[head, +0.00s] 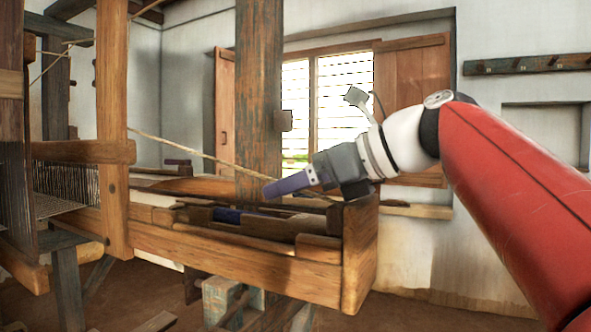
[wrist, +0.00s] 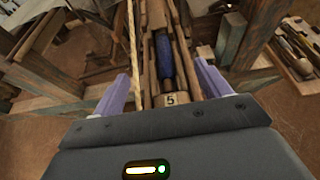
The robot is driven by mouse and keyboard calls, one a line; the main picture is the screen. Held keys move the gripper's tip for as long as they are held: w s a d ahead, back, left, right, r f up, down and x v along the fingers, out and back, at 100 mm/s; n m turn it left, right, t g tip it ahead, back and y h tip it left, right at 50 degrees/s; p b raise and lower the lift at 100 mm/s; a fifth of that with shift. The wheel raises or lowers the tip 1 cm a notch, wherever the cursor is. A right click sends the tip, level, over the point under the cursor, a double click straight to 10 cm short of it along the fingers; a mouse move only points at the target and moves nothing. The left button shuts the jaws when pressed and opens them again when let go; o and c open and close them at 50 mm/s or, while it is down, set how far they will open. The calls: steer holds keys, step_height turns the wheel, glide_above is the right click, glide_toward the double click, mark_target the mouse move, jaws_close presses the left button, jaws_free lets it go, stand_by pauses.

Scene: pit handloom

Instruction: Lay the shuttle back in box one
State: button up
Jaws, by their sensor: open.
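A dark wooden shuttle with a blue wound middle (head: 228,215) lies in a long wooden box (head: 250,264) at the right end of the loom's beam. In the wrist view the blue winding (wrist: 165,60) lies lengthwise in the narrow channel, ahead of a small plate marked 5 (wrist: 170,99). My gripper (head: 272,188) is open and empty, above the box and apart from the shuttle. In the wrist view its two purple fingers (wrist: 165,88) stand on either side of the channel. I cannot make out a box marked one.
A weathered upright post (head: 259,100) rises close behind the box. A taut cord (head: 200,153) slopes down toward the box end. In the wrist view a tray of tools (wrist: 298,48) stands at right. Warp threads (head: 70,180) lie at left. Open floor shows at front.

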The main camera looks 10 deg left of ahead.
steer(key=shift+w+d+r+p, duration=0.35)
steer(key=shift+d+r+p, duration=0.15)
steer(key=shift+r+p, duration=0.1)
steer(key=shift+s+a+r, duration=0.1)
steer(key=shift+a+r, duration=0.1)
steer(key=shift+r, duration=0.5)
steer(key=shift+s+a+r, duration=0.1)
steer(key=shift+a+r, duration=0.05)
steer(key=shift+r, duration=0.55)
steer(key=shift+a, duration=0.1)
